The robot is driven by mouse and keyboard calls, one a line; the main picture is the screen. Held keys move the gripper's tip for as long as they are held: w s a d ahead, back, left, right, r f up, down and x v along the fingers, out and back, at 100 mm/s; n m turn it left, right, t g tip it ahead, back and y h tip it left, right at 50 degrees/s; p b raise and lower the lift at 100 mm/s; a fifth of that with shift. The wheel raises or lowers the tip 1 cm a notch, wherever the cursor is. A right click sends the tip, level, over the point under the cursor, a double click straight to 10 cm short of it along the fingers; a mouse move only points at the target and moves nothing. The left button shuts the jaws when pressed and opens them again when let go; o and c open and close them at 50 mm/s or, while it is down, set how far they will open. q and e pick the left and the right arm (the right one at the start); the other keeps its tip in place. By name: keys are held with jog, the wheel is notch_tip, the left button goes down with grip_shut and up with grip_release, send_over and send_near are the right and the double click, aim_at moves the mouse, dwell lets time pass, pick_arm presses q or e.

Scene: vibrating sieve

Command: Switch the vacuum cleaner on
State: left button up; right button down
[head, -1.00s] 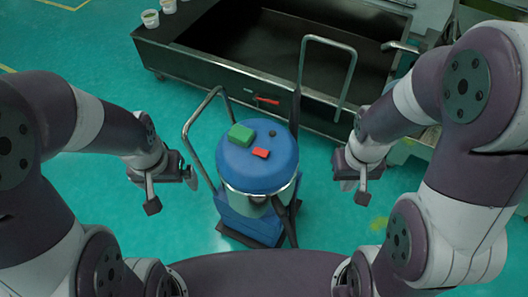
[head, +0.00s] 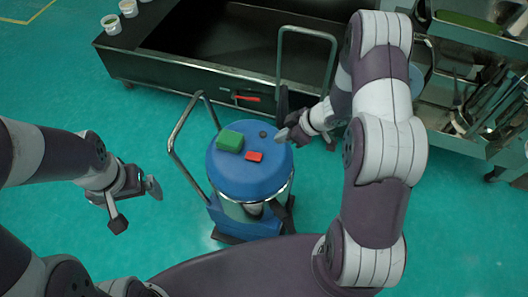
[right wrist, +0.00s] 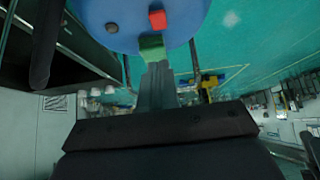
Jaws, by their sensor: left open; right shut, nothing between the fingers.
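The vacuum cleaner has a round blue lid (head: 250,178) on a wheeled frame with a bent metal handle. On the lid are a green block (head: 230,140), a smaller red block (head: 254,156) and a small dark knob (head: 263,134). My right gripper (head: 283,135) is shut and empty at the lid's right edge, close to the knob. My left gripper (head: 136,204) is open and empty, left of the vacuum cleaner.
A large dark trough (head: 175,76) with a red-handled latch stands behind the vacuum cleaner. A tall metal hoop handle (head: 308,31) rises behind the lid. White cups (head: 112,24) sit at the trough's left. A cluttered cart (head: 460,100) stands right; green floor is clear at left.

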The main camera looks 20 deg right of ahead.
send_over(261, 158)
jog(key=f, duration=0.8)
jog(key=shift+s+d+f+p, duration=0.1)
jog(key=shift+d+f+p, duration=0.05)
jog(key=shift+d+p, duration=0.2)
jog(key=shift+s+d+f+p, duration=0.1)
jog(key=shift+f+p, duration=0.05)
jog(key=shift+f, duration=0.45)
jog(key=shift+s+d+f+p, duration=0.1)
jog(key=shift+f+p, duration=0.05)
jog(key=shift+f, duration=0.45)
jog(key=shift+d+f, duration=0.15)
jog(key=shift+f, duration=0.45)
jog(key=f+b, duration=0.1)
jog(key=f+y+b, duration=0.1)
jog(key=b, duration=0.1)
jog(key=shift+s+d+f+t, duration=0.15)
jog(key=shift+d+f+t, duration=0.05)
jog(key=shift+t, duration=0.2)
jog(key=shift+r, duration=0.55)
jog(key=shift+a+r+p, duration=0.1)
jog(key=shift+r+p, duration=0.2)
jog(key=shift+p, duration=0.1)
jog(key=shift+r+p, duration=0.4)
jog(key=shift+r, duration=0.15)
